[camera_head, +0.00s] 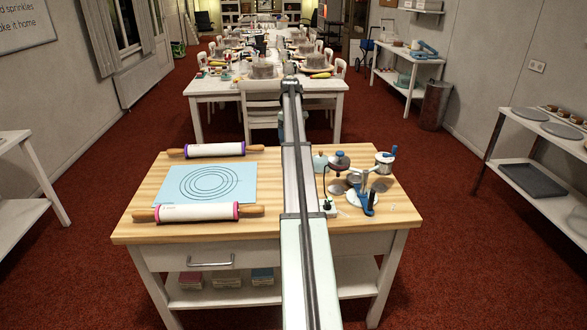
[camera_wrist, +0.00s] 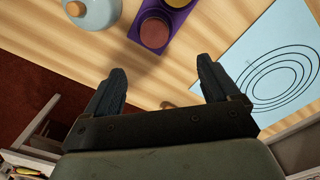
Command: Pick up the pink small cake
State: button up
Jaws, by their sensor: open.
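In the wrist view, a round dull pinkish-brown small cake (camera_wrist: 155,33) sits on a purple tray (camera_wrist: 174,22) near the top of the picture. It is the only pinkish small cake I can make out. A yellowish round one (camera_wrist: 181,2) is beside it, cut off by the top edge. My gripper (camera_wrist: 162,68) is open with nothing between its fingers. It is above the wooden table, with the pinkish cake beyond the fingertips and apart from them. In the head view my arm hides this part of the table, and I cannot make out the cake or the fingers.
A pale pot with a wooden knob (camera_wrist: 92,12) stands left of the tray. The wooden table (camera_head: 137,226) also holds a blue mat (camera_head: 243,176), two rolling pins (camera_head: 214,150) (camera_head: 195,212), and a cluster of tools including a blue stand (camera_head: 360,209) at the right.

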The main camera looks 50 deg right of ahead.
jog(key=f, duration=0.8)
jog(key=shift+s+d+f, duration=0.2)
jog(key=shift+s+d, duration=0.05)
jog(key=shift+d, duration=0.05)
jog(key=shift+d+f, duration=0.15)
jog(key=shift+f, duration=1.2)
jog(key=shift+d+f, duration=0.15)
jog(key=shift+f, duration=1.2)
jog(key=c, duration=1.1)
jog(key=shift+r, duration=0.1)
jog(key=shift+c, duration=0.2)
